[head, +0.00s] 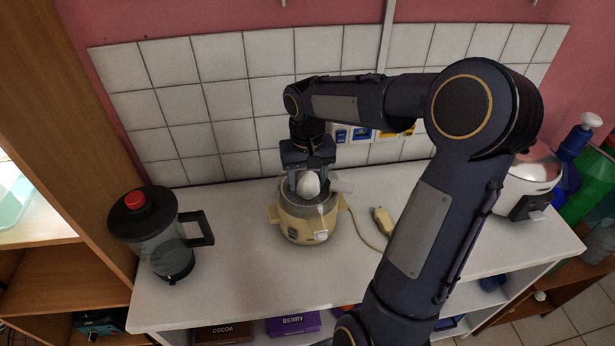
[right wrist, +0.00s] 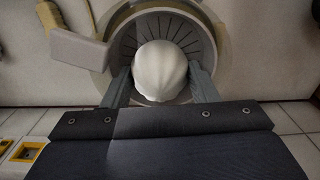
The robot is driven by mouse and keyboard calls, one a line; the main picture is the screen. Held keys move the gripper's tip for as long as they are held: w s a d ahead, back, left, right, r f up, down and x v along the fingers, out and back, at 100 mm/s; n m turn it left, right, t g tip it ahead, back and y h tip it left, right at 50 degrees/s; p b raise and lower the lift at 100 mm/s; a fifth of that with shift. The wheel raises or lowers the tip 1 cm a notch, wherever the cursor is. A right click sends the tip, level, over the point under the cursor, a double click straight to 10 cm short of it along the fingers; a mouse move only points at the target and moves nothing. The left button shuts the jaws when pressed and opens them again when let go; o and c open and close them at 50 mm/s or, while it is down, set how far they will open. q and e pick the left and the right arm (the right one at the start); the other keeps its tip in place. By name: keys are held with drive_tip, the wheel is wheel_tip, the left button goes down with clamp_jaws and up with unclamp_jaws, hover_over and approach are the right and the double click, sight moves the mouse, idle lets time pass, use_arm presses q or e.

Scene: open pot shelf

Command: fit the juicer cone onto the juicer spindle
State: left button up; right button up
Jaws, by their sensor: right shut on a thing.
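The juicer cone (head: 309,184) is white and ribbed. My right gripper (head: 309,178) is shut on it from above. The juicer (head: 303,228) is a cream-yellow body with a grey strainer bowl, standing on the white counter. In the right wrist view the cone (right wrist: 160,70) sits between the two fingers of the gripper (right wrist: 160,82), over the middle of the slotted strainer (right wrist: 121,45). The spindle is hidden beneath the cone. I cannot tell whether the cone touches it. My left gripper is not in view.
A glass jug with a black lid and red knob (head: 170,240) stands on the counter (head: 240,290) at left. A yellow plug (head: 383,219) with its cord lies right of the juicer. A white rice cooker (head: 530,172) stands at right. A tiled wall (head: 224,98) is close behind.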

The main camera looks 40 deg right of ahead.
drive_tip(key=shift+f+b, duration=0.35)
drive_tip(key=shift+f, duration=0.1)
drive_tip(key=o, duration=1.1)
drive_tip(key=shift+c, duration=0.2)
drive_tip(key=c, duration=0.6)
drive_tip(key=shift+r, duration=0.2)
drive_tip(key=shift+r+p, duration=3.3)
drive_tip(key=shift+r, duration=0.55)
drive_tip(key=shift+s+a+f, duration=0.1)
